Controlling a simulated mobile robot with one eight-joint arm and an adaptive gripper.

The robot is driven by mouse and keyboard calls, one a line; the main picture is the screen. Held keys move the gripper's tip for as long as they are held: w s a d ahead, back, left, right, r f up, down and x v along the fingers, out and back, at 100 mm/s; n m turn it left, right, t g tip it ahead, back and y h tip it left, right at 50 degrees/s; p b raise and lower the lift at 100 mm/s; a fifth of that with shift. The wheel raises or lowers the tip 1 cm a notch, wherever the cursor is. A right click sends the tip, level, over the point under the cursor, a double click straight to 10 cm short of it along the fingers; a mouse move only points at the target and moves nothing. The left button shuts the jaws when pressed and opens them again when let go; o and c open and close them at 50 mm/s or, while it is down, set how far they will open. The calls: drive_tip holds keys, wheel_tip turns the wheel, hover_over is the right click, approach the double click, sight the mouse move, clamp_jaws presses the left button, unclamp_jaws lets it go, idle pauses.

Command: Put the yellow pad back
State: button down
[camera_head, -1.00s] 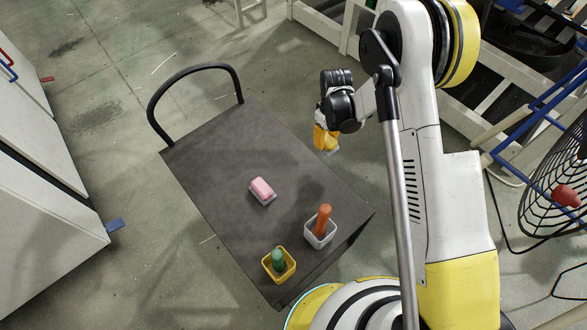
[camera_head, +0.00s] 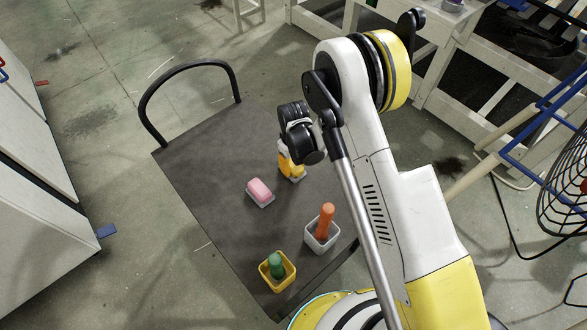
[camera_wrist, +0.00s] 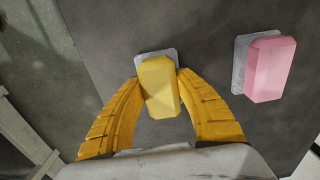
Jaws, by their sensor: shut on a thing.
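The yellow pad (camera_wrist: 161,88) is a yellow block between the fingertips of my gripper (camera_wrist: 160,80) in the wrist view. My gripper is shut on it. A light grey tray (camera_wrist: 170,54) shows just behind the pad's far end. I cannot tell whether the pad touches this tray or is above it. In the head view my gripper (camera_head: 291,170) is over the right side of the dark table (camera_head: 215,165), right of the pink pad. There the yellow pad is hard to tell from my yellow fingers.
A pink pad (camera_head: 259,189) sits on its own grey tray, also in the wrist view (camera_wrist: 271,68). Nearer are a white container (camera_head: 311,243) with an orange-brown object (camera_head: 326,220) and a yellow container (camera_head: 289,281) with a green object (camera_head: 276,264). The table's left half is clear.

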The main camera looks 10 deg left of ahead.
drive_tip(key=shift+r, duration=0.1)
drive_tip(key=c, duration=1)
unclamp_jaws()
drive_tip(key=shift+o, duration=0.2)
wheel_tip(320, 180, up, 12)
drive_tip(key=p, duration=0.4)
drive_tip(key=shift+p, duration=0.4)
